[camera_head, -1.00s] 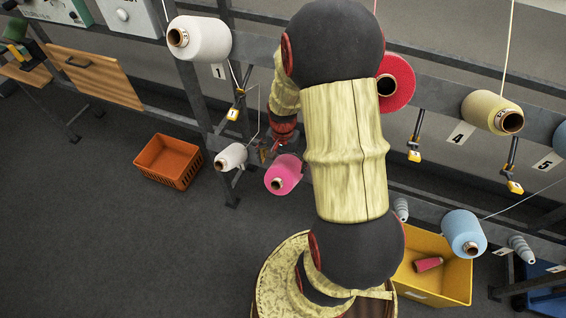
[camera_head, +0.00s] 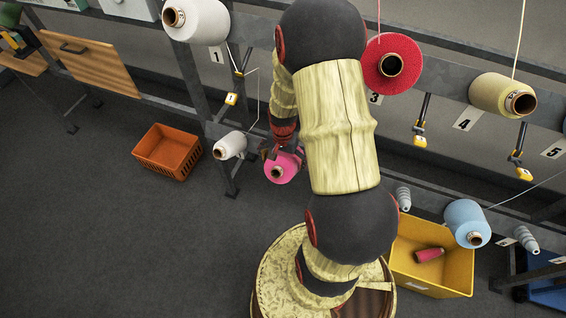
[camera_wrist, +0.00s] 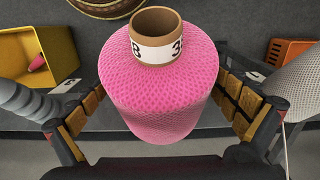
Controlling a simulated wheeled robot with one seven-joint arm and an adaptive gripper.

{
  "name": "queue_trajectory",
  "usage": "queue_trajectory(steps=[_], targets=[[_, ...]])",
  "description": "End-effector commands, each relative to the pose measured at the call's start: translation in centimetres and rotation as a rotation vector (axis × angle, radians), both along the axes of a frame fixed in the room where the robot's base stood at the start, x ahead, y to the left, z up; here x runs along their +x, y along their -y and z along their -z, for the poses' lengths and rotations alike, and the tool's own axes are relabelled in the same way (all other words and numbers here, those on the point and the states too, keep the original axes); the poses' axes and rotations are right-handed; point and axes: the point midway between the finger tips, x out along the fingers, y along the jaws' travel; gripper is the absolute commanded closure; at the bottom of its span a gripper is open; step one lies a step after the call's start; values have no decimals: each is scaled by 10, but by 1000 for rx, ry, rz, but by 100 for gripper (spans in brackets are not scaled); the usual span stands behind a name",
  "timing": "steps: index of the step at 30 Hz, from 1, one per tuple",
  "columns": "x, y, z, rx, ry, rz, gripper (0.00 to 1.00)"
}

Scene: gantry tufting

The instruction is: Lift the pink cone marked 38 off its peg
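The pink cone (camera_wrist: 160,85) fills the middle of the wrist view, with a brown core and a white label (camera_wrist: 158,50) showing a 3 and an 8. It also shows in the head view (camera_head: 283,170), low on the rack, partly hidden behind my gripper. My gripper (camera_wrist: 160,112) has its padded fingers on both sides of the cone. In the wrist view a gap shows between the right finger and the cone, and the left finger also stands apart from it. The peg is hidden.
A white cone (camera_head: 229,146) sits close left of the pink one. A red cone (camera_head: 393,62) is above right, partly behind my arm. An orange crate (camera_head: 150,168) and a yellow bin (camera_head: 455,265) holding a pink-red cone (camera_head: 430,255) stand on the floor.

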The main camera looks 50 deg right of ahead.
Motion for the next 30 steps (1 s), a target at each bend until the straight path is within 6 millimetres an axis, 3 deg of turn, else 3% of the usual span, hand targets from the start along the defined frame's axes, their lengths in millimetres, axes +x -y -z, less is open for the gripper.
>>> queue_trajectory(steps=[30], targets=[[-1, 0, 0, 1, -1, 0, 61]])
